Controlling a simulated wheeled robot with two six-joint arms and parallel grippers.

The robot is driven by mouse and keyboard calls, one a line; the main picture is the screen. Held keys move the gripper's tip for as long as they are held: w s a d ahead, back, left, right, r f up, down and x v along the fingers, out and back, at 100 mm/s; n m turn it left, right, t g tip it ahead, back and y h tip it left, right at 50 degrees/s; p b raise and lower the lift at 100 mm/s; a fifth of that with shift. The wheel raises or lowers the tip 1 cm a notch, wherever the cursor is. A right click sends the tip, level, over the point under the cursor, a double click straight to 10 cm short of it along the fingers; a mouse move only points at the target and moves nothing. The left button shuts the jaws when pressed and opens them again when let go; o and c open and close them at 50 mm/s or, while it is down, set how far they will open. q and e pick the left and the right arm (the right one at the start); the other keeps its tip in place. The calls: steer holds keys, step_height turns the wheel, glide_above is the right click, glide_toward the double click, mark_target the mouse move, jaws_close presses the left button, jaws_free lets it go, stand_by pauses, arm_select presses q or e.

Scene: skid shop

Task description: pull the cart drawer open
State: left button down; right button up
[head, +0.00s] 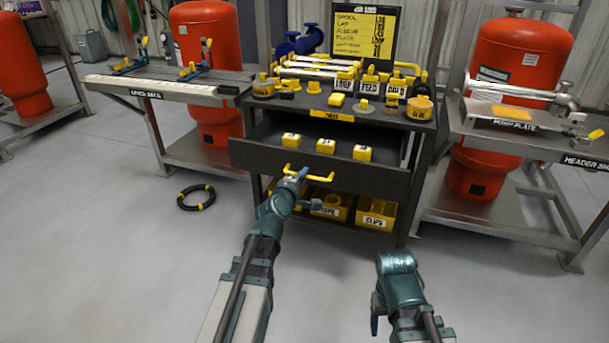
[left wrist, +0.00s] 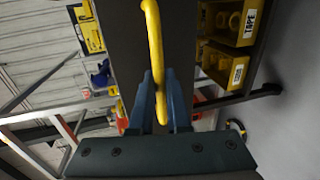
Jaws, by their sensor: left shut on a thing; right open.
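The dark cart (head: 413,187) stands ahead of me. Its drawer (head: 345,174) is partly open, pulled toward me, with several yellow blocks (head: 325,146) inside. A yellow bar handle (head: 320,178) is on the drawer front. My left gripper (head: 300,174) is shut on the handle near its left end. In the left wrist view the yellow handle (left wrist: 155,50) runs between the two blue fingers (left wrist: 160,100). My right gripper (head: 376,318) is low, in front of the cart's right side and apart from it; its fingers are largely hidden.
Yellow bins (head: 376,214) sit on the cart's lower shelf below the drawer. Labelled yellow parts crowd the cart top. A black ring (head: 196,197) lies on the floor at left. Steel stands with red tanks (head: 490,110) flank the cart. The floor in front is clear.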

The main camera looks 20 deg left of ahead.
arm_select(q)
steer(key=c, duration=0.9)
jaws_free()
steer(key=shift+w, duration=0.1)
